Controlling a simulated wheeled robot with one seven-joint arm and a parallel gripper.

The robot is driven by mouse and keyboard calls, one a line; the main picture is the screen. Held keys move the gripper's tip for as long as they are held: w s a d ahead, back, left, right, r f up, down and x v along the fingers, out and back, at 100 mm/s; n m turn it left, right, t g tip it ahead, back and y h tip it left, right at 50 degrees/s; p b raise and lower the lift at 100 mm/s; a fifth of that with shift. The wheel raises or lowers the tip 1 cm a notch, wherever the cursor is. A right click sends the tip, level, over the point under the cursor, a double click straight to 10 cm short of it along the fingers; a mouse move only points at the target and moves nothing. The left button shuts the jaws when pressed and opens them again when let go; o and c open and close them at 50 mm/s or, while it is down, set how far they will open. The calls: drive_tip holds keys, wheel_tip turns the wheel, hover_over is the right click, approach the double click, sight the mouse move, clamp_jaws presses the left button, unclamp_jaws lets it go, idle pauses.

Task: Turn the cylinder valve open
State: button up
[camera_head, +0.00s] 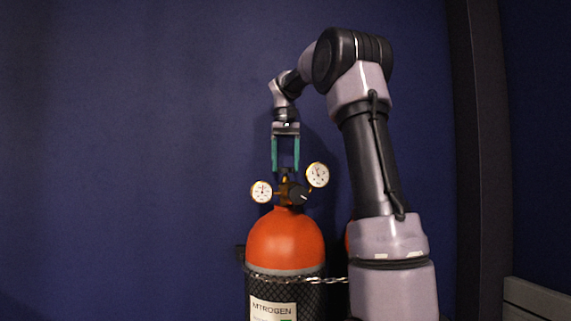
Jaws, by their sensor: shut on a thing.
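An orange gas cylinder (284,243) stands upright below my gripper, its lower part in a black mesh sleeve with a nitrogen label. The cylinder valve (286,174) sits at its top, above a brass regulator body. My gripper (286,167) points straight down from above, its two teal fingers on either side of the valve's dark top. It is shut on the valve; the exact finger contact is small and dark in the picture. A black knob (299,193) faces forward below the fingers.
Two round gauges flank the valve, a left gauge (261,191) and a higher right gauge (318,175). A chain (300,278) crosses the cylinder. Another orange cylinder shows partly behind my arm. A dark blue wall is behind; the left side is clear.

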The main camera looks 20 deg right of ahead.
drive_tip(key=shift+n, duration=0.6)
drive_tip(key=o, duration=1.4)
wheel_tip(320, 180, up, 11)
drive_tip(key=shift+f, duration=0.1)
